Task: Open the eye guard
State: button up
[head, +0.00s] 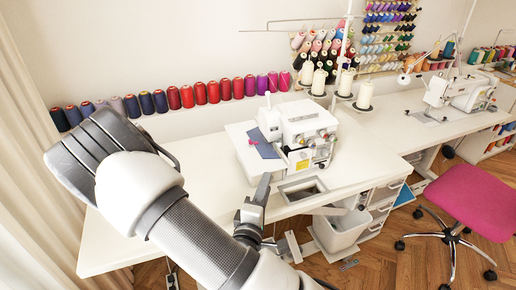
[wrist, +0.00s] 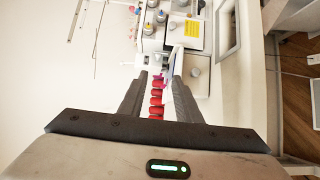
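The white overlock sewing machine (head: 300,128) stands on the white table, with a blue cloth (head: 262,140) at its left side. In the wrist view its body and dials (wrist: 160,18) are at the top. A thin, pale, partly see-through plate (wrist: 176,62) that looks like the eye guard stands near the tip of the right finger. Whether it touches the finger I cannot tell. In the head view the guard is too small to make out. My gripper (wrist: 159,82) is open and empty, its fingers apart; in the head view my gripper (head: 264,182) is beside the machine's lower left.
A rectangular cutout (head: 302,189) is in the table right of my gripper. A white bin (head: 342,228) stands below the table. Red and purple thread spools (head: 200,93) line the wall. A pink chair (head: 478,198) is at the right. The table's left part is clear.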

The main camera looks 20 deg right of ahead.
aim_at(280, 146)
jog(key=b+x, duration=0.1)
jog(key=x, duration=0.4)
jog(key=b+x, duration=0.2)
jog(key=x, duration=0.4)
jog(key=b+x, duration=0.2)
jog(key=x, duration=0.4)
jog(key=shift+w+d+r, duration=0.1)
jog(key=shift+d+r, duration=0.1)
jog(key=shift+r, duration=0.05)
grip_shut()
